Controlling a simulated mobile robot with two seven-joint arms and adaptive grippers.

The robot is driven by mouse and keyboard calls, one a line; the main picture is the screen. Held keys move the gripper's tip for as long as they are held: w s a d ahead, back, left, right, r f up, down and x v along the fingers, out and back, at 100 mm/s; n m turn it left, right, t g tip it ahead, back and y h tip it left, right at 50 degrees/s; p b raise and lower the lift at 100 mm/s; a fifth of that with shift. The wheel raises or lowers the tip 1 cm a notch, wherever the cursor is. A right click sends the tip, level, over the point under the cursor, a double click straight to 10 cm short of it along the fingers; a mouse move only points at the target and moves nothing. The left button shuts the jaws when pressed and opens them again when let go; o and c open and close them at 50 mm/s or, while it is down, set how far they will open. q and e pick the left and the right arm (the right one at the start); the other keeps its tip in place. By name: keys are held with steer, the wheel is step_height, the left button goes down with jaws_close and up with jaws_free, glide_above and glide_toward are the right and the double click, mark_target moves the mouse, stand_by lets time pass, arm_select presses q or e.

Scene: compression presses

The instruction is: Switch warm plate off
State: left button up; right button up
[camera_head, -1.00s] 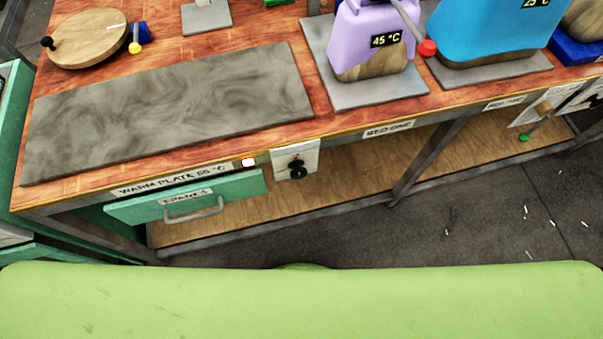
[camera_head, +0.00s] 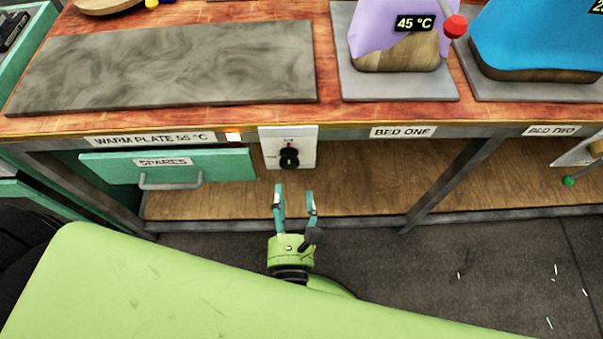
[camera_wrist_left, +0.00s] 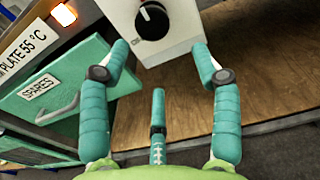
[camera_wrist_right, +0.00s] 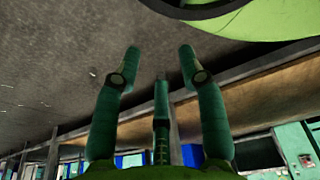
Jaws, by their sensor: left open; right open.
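The warm plate (camera_head: 170,65) is a grey mottled slab on the bench top. On the bench's front edge below it are a label reading "WARM PLATE 55 °C" (camera_head: 155,139) and a lit orange-white lamp (camera_head: 233,137). To the right of the lamp is a white switch panel (camera_head: 304,136) with a black rotary knob (camera_head: 289,158). My left gripper (camera_head: 295,190) is open and empty just below the knob. In the left wrist view the knob (camera_wrist_left: 153,21) is ahead, beyond the spread fingers. My right gripper (camera_wrist_right: 160,55) is open and empty, facing dark floor.
A teal drawer labelled SPARES (camera_head: 165,166) with a handle protrudes left of the panel. Labels for BED ONE (camera_head: 403,132) and BED TWO (camera_head: 551,130) are to the right. A green-tipped lever (camera_head: 569,181) sticks out at the far right. The lower wooden shelf (camera_head: 370,180) looks bare.

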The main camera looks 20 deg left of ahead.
mark_target(289, 167)
arm_select(q)
steer(key=w, duration=0.2)
steer(key=w+a+r, duration=0.1)
steer(key=w, duration=0.2)
steer(key=shift+w+a+r+p, duration=0.3)
steer(key=shift+w+a, duration=0.15)
steer(key=shift+w, duration=0.4)
arm_select(e)
steer(key=shift+s+a+g, duration=0.15)
steer(key=shift+s+a, duration=0.1)
steer(key=shift+s, duration=0.4)
steer(key=shift+s+a+g, duration=0.15)
steer(key=shift+s+a, duration=0.1)
steer(key=shift+s, duration=0.35)
arm_select(q)
steer(key=c, duration=1.1)
steer(key=shift+f, duration=0.1)
steer(key=shift+c, duration=0.2)
arm_select(e)
steer(key=shift+w+d, duration=0.35)
steer(key=shift+d, duration=0.15)
